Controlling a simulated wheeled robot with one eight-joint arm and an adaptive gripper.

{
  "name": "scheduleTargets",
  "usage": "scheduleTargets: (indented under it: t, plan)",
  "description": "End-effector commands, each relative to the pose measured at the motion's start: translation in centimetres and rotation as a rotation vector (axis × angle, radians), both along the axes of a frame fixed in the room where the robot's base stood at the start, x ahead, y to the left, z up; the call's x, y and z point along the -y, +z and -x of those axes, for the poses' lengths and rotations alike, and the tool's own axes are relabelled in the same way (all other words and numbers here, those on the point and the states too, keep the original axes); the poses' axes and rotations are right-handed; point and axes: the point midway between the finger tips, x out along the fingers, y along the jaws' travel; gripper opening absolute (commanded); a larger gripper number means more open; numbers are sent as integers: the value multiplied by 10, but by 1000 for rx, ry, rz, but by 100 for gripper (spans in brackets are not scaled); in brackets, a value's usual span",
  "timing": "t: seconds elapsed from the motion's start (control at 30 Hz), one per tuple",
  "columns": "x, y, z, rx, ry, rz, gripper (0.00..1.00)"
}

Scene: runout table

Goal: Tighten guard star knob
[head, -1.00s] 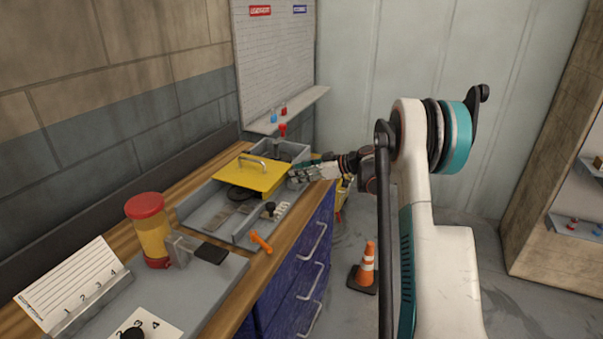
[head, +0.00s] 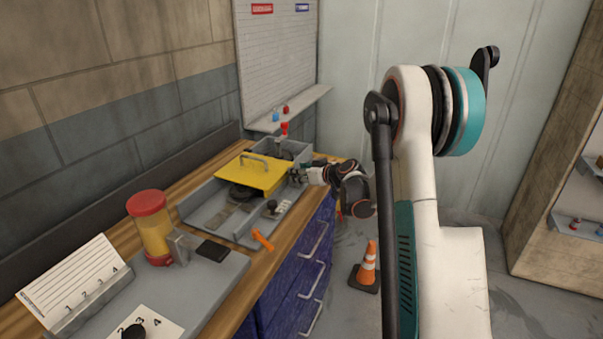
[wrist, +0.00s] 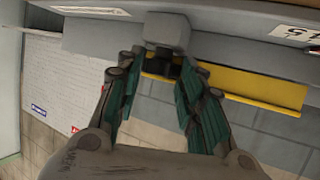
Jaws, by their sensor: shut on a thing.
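The yellow guard (head: 252,172) with its bar handle lies over the grey tray-like bed (head: 200,208) on the bench. My gripper (head: 297,176) is at the guard's right end, by the bed's wall. In the wrist view my gripper (wrist: 160,72) has its two fingers on either side of a small dark knob (wrist: 161,66), below a grey block (wrist: 166,30). The fingers are shut on this knob, which is partly hidden. The guard's yellow edge (wrist: 255,86) runs behind the right finger.
Another black knob (head: 271,205) and an orange lever (head: 262,239) are on the bed's near side. A red-capped yellow jar (head: 150,228) stands at left. A red-topped item (head: 284,129) stands behind the guard. An orange cone (head: 367,265) is on the floor beside the blue drawers (head: 300,265).

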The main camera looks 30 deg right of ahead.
Motion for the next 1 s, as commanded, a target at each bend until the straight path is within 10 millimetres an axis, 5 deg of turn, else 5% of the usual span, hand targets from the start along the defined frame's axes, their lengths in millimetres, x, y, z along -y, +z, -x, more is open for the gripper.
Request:
scheduleTargets:
  t: [0.37, 0.4, 0.5, 1.0]
  plan:
    - [0, 0, 0, -1, -5, 0, 11]
    - [0, 0, 0, -1, -5, 0, 40]
    - [0, 0, 0, -1, -5, 0, 55]
    - [3, 0, 0, -1, 47, -2, 55]
